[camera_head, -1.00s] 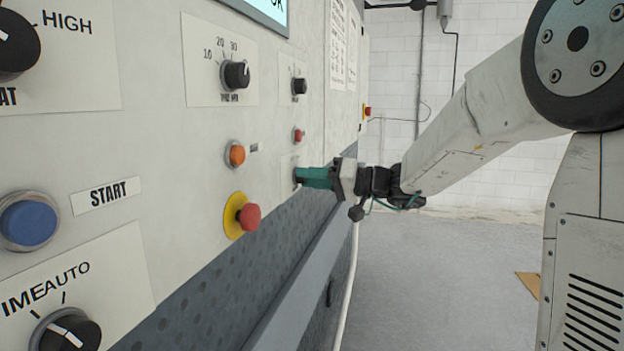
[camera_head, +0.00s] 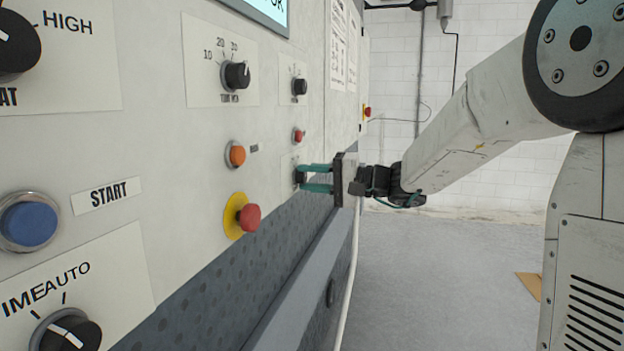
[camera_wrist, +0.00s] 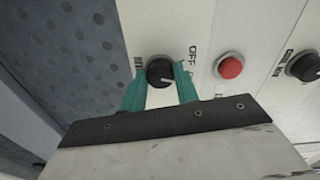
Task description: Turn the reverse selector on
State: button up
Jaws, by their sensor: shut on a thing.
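The selector (camera_wrist: 160,72) is a round black knob with a pale mark on its face, on a white label plate. "OFF" is printed on the plate on one side of the knob; the lettering on the other side is too small to read surely. My gripper (camera_wrist: 160,78) has its two teal fingers on either side of this knob and is shut on it. In the head view my gripper (camera_head: 302,178) reaches the panel from the right, its fingers at the low plate, and the knob (camera_head: 297,177) is mostly hidden there.
A red button (camera_wrist: 230,66) and another black knob (camera_wrist: 305,66) sit beside the held knob. In the head view an orange button (camera_head: 235,154) and a red mushroom button on a yellow ring (camera_head: 248,217) are near. Open floor (camera_head: 450,270) lies right of the panel.

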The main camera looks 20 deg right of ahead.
jog(key=shift+m, duration=0.3)
jog(key=shift+f, duration=0.1)
jog(key=o, duration=1)
jog(key=v, duration=0.8)
